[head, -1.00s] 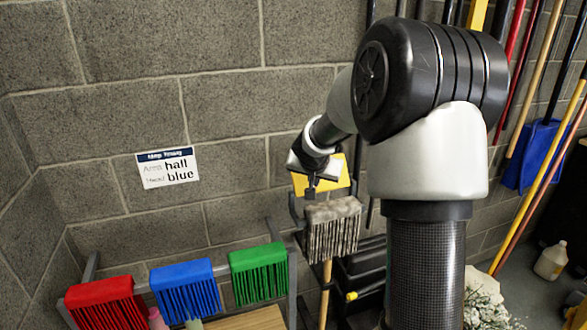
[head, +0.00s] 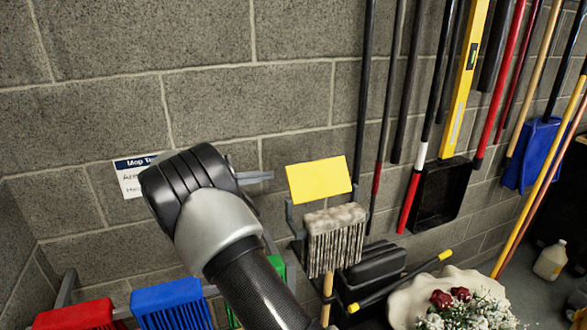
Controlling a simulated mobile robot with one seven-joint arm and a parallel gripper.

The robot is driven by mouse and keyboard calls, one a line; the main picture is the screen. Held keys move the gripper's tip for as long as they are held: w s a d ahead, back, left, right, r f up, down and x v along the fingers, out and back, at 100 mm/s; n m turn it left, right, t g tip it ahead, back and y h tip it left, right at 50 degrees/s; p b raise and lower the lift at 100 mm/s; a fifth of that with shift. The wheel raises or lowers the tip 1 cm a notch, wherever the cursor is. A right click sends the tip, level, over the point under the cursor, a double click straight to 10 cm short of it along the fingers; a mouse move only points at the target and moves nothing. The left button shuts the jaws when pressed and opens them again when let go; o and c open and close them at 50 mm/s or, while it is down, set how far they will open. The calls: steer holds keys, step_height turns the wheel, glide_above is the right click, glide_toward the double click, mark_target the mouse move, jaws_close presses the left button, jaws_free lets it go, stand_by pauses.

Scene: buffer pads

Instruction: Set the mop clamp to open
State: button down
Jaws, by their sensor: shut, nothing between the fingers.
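A mop head with grey strings (head: 335,240) hangs upside down on the block wall, its wooden handle (head: 327,288) running down below it. Grey bracket arms (head: 291,216) show at its sides. A flat yellow plate (head: 320,180) sits just above the mop head, tilted slightly; I cannot tell how it joins the clamp. My arm's dark joint fills the left middle of the head view and hides most of my gripper. Only a thin grey end of my gripper (head: 257,177) shows, left of the yellow plate and apart from it. It is shut and empty.
Red (head: 78,316), blue (head: 172,302) and green (head: 277,265) brush heads stand at lower left, the green mostly hidden by my arm. A mop sign (head: 130,178) is partly covered. Long-handled tools, a blue dustpan (head: 533,155), black bins (head: 375,268) and flowers (head: 455,310) are to the right.

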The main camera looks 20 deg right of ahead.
mark_target(295, 168)
steer(key=shift+d+r+p, duration=0.15)
steer(key=shift+d+p, duration=0.5)
steer(key=shift+d, duration=1.6)
steer(key=shift+d+r+p, duration=0.15)
steer(key=shift+d+p, duration=0.5)
steer(key=shift+d, duration=1.6)
steer(key=shift+s+r+h+b, duration=0.15)
steer(key=shift+s+h+b, duration=0.2)
steer(key=shift+b, duration=0.85)
steer(key=shift+s+r+m, duration=0.3)
steer(key=shift+r, duration=0.15)
steer(key=shift+f, duration=0.15)
